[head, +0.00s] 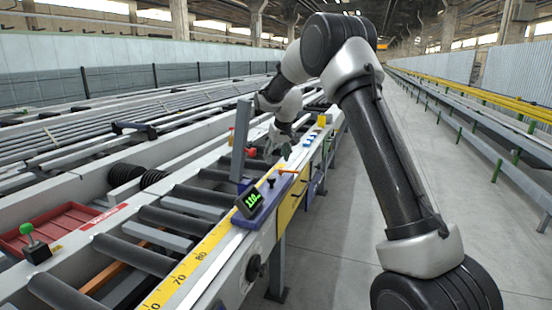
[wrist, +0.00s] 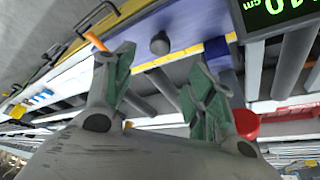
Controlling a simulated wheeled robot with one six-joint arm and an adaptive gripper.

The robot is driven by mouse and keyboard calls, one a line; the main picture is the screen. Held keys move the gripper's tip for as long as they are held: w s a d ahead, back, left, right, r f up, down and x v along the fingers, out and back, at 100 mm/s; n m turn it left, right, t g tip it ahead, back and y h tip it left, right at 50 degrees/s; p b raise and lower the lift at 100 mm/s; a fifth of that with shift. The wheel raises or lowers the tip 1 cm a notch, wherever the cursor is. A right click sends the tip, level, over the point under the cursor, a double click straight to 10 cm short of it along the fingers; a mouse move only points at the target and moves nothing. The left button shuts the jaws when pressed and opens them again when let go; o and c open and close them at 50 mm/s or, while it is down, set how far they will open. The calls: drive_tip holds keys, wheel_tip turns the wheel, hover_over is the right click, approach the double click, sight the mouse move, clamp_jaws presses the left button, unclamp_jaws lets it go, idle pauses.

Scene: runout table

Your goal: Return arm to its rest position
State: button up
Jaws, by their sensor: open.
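My gripper (head: 280,150) hangs over the runout table, just beyond the purple stop carriage in the head view. In the wrist view its two green-padded fingers (wrist: 165,82) are spread apart with nothing held between them. The purple carriage (head: 268,206) sits across the yellow scale and carries a lit display (head: 251,200) that appears to read 110. An orange lever (head: 289,171) sticks out from the carriage and also shows in the wrist view (wrist: 95,40). A dark round knob (wrist: 160,43) lies beyond the fingertips. My gripper looks apart from the lever and knob.
An upright grey plate (head: 240,138) stands beside the carriage. Dark rollers (head: 133,255) and a yellow scale (head: 185,268) run along the table. A red tray (head: 50,228) and green-knobbed box (head: 37,247) are at left. The aisle floor (head: 345,240) to the right is clear.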

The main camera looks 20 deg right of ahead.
drive_tip(key=s+f+g, duration=0.2)
drive_tip(key=s+f, duration=0.2)
drive_tip(key=s, duration=0.1)
drive_tip(key=s+d+r, duration=0.2)
drive_tip(key=s+r, duration=0.3)
drive_tip(key=s, duration=1)
drive_tip(key=s+d+r+m+t, duration=0.1)
drive_tip(key=s+r, duration=0.4)
drive_tip(key=s, duration=1.1)
drive_tip(key=s+d+r+t, duration=0.1)
drive_tip(key=s+d+r, duration=0.2)
drive_tip(key=s, duration=1.2)
wheel_tip(320, 180, up, 2)
drive_tip(key=shift+s+d+r+h, duration=0.1)
drive_tip(key=shift+s+d+h, duration=0.2)
drive_tip(key=shift+s+d, duration=0.1)
drive_tip(key=shift+w, duration=0.1)
